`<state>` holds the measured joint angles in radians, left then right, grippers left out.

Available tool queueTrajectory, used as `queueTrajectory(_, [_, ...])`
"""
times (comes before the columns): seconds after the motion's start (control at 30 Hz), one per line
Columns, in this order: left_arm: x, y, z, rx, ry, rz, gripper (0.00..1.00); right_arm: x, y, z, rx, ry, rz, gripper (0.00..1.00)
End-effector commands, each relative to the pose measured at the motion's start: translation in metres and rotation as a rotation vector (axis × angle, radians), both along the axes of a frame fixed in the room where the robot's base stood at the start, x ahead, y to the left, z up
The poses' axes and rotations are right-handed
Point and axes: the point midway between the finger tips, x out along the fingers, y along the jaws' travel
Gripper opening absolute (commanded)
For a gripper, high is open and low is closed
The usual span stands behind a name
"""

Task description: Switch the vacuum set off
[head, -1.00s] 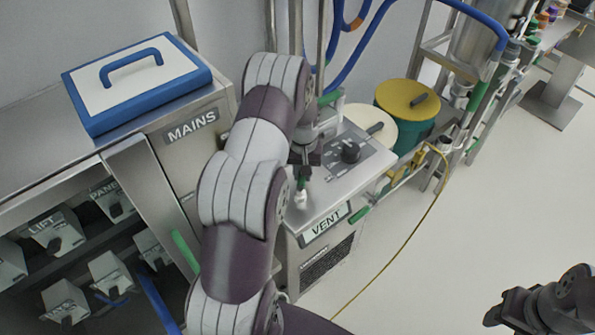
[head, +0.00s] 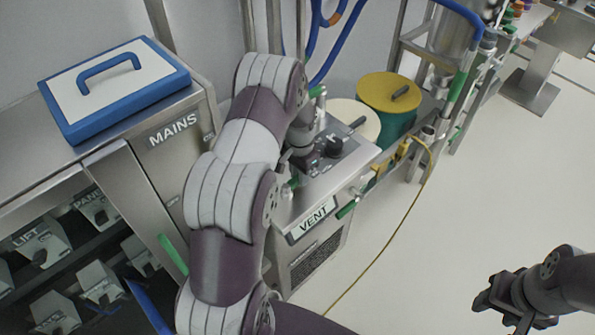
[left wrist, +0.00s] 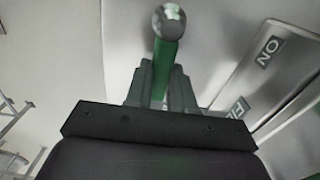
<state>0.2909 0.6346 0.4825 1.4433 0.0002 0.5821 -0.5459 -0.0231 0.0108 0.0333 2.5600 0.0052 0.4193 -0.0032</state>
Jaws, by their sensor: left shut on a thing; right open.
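A steel cabinet labelled VENT (head: 278,213) stands mid-picture in the head view. Its sloped top panel has a black knob (head: 334,147). No label reading vacuum is legible. My left gripper (head: 294,172) is over the panel's left side, partly hidden by my forearm. In the left wrist view its fingers are shut on a green lever (left wrist: 160,68) with a shiny metal ball end (left wrist: 169,21). Plates with partly legible lettering lie beyond it, one reading ON upside down (left wrist: 269,51). My right gripper (head: 490,300) is open and empty, over the floor at lower right.
A MAINS cabinet (head: 172,150) stands left, with a blue-and-white handled case (head: 118,90) on top and shelves of switch boxes (head: 40,245) below. A yellow-lidded green bin (head: 388,92) and a pipe frame stand behind right. A yellow cable (head: 385,250) crosses open floor.

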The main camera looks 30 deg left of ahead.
Motion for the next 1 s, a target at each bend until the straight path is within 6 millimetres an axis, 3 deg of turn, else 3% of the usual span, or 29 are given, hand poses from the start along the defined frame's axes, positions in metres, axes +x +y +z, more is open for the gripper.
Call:
queueTrajectory(0.63, [0.0013, -0.0016, 0.002, 0.003, -0.006, -0.047, 0.0, -0.0001, 0.0, 0.0006, 0.0, 0.0, 0.0, 0.49])
queueTrajectory(0.67, [0.0013, -0.0016, 0.002, 0.003, -0.006, -0.047, 0.33, 0.0, 0.0, 0.0006, 0.0, 0.0, 0.0, 0.49])
queueTrajectory(0.7, [0.0012, -0.0017, 0.0019, 0.003, -0.006, -0.046, 0.46, -0.0001, 0.0, 0.0006, 0.0, 0.0, 0.0, 0.49])
queueTrajectory(1.0, [0.0003, -0.0018, 0.0017, 0.001, -0.002, -0.043, 0.49, 0.0, 0.0, 0.0001, 0.0, 0.0, 0.0, 0.49])
